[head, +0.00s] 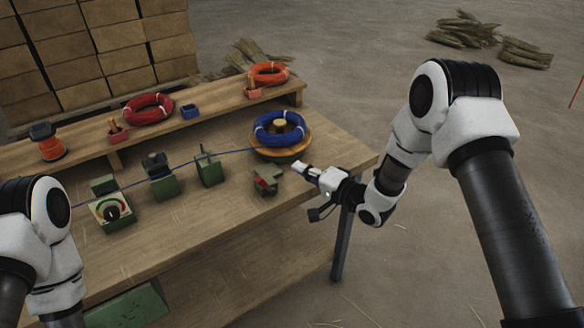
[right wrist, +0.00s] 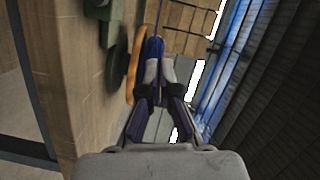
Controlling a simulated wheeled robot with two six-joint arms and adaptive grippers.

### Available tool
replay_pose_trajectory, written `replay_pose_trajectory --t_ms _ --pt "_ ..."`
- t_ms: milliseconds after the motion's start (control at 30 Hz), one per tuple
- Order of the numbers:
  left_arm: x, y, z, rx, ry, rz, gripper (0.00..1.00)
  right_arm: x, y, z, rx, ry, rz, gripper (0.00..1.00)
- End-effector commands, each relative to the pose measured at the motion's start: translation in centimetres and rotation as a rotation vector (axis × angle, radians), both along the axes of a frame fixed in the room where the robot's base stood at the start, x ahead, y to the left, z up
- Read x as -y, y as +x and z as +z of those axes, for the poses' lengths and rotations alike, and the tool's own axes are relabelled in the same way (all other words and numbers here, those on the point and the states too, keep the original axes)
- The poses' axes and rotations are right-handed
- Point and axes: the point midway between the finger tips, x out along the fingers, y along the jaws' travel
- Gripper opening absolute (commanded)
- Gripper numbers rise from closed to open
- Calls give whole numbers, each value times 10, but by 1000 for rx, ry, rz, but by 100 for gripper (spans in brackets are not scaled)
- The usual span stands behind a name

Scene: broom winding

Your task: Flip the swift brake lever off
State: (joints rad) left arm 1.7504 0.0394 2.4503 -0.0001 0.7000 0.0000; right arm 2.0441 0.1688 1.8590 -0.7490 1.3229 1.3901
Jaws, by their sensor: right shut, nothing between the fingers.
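The swift (head: 300,146) is a round wooden turntable with a blue wire coil (head: 265,133) on it, near the table's right end. In front of it stands a small green block (head: 264,190) with a red part (head: 262,182), which looks like the brake lever; its exact position is hard to tell. My right gripper (head: 301,168) is shut and empty, just right of this block and close to the swift. In the right wrist view its shut fingertips (right wrist: 160,72) point toward the swift's orange-brown rim (right wrist: 132,70). My left arm shows at the lower left, its gripper out of frame.
A blue wire runs left from the coil past green guide blocks (head: 210,171) to a dial gauge (head: 111,212). A raised shelf behind holds red (head: 148,109) and orange coils (head: 269,73). The table front is mostly clear. Stacked boxes (head: 95,45) stand behind.

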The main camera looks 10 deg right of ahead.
Motion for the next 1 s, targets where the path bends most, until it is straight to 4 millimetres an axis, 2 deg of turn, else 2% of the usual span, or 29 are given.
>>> replay_pose_trajectory --t_ms 100,300,467,867,967,1000 --pt "0 0 -6 0 0 1 72 17 -25 3 1 4 -4 0" --pt "0 0 -8 0 0 1 72 34 -53 7 2 2 -2 0" --pt "0 0 -8 0 0 0 72 37 -60 8 3 1 2 0" --pt "0 0 -8 0 0 1 72 37 -60 7 1 0 1 0" --pt "0 0 -7 0 0 1 72 32 -66 -10 -33 -6 13 0" --pt "0 0 -6 0 0 1 72 25 -73 -24 -64 -13 28 0"
